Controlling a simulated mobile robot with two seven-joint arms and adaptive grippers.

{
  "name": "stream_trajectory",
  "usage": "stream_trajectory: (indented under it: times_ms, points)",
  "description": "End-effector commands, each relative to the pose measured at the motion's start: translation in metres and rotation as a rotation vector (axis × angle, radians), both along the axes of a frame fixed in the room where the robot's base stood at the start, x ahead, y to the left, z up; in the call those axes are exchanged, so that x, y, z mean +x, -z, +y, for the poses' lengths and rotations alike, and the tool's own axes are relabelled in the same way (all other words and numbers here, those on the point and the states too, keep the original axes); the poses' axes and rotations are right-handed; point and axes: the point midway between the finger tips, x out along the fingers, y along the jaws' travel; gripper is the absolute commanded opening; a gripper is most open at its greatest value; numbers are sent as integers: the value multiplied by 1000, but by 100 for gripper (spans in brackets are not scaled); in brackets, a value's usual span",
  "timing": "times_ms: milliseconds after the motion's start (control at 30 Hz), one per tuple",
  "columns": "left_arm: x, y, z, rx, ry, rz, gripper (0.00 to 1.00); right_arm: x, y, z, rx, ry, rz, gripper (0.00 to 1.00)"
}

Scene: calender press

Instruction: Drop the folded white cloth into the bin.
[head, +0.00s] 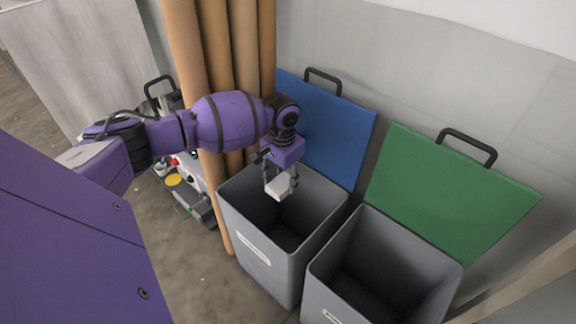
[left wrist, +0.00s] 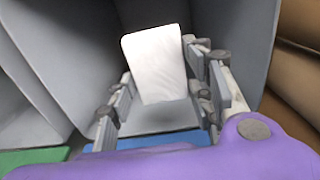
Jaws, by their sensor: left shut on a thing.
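The folded white cloth (head: 279,187) is held by my left gripper (head: 280,181), which is shut on it. In the head view the cloth hangs over the open mouth of the grey bin with the blue lid (head: 262,258). In the left wrist view the cloth (left wrist: 154,62) stands out between the two fingers (left wrist: 160,100), with the grey bin walls (left wrist: 232,40) around it. How far the cloth is below the rim is hard to tell. My right gripper is not in view.
The blue lid (head: 328,130) stands open behind the bin. A second grey bin (head: 335,277) with an open green lid (head: 450,190) stands to the right. Tall brown tubes (head: 187,60) stand to the left. Small items and equipment (head: 195,200) lie low beside them.

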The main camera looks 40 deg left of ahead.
Motion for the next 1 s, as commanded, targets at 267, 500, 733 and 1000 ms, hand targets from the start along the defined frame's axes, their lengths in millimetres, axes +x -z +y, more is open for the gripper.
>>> stream_trajectory:
  times_ms: [267,500,733,1000]
  points:
    - [0,-1,0,0,0,-1,67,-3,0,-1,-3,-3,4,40]
    - [0,-1,0,0,0,-1,70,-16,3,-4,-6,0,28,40]
    - [1,-12,0,0,-1,-4,70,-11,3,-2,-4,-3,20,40]
    - [1,-67,0,0,1,-6,70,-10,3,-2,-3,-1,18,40]
